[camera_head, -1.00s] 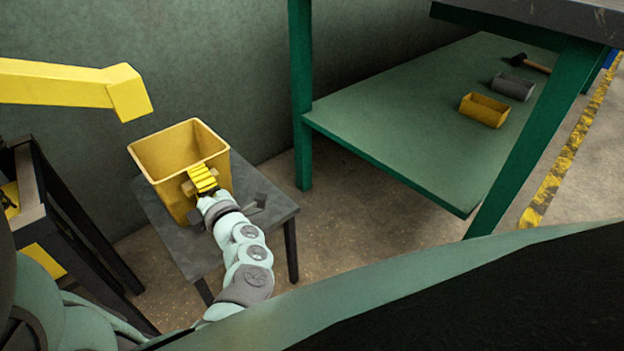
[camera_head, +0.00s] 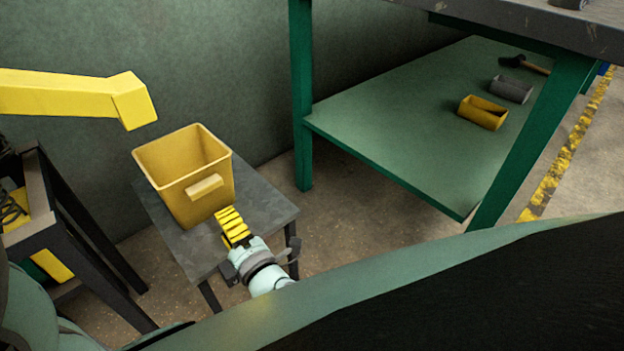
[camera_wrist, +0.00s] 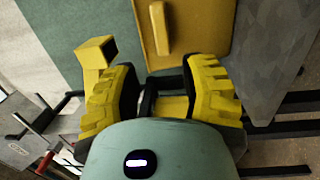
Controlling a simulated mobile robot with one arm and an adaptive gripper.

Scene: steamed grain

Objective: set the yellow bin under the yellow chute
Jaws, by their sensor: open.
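The yellow bin (camera_head: 172,200) stands upright on a small grey table, its handle (camera_head: 204,187) facing my arm. The yellow chute (camera_head: 130,100) comes in from the left and ends above and to the left of the bin's rim in the head view. My gripper (camera_head: 228,212) is in front of the bin, below and right of the handle in the picture, apart from it and empty. In the wrist view the open yellow fingers (camera_wrist: 158,85) have the bin's wall (camera_wrist: 205,30) and handle (camera_wrist: 160,28) beyond them. The chute end (camera_wrist: 96,52) shows there too, at the left.
The grey table (camera_head: 262,200) has bare top right of the bin. A dark-framed stand (camera_head: 75,235) is at the left.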

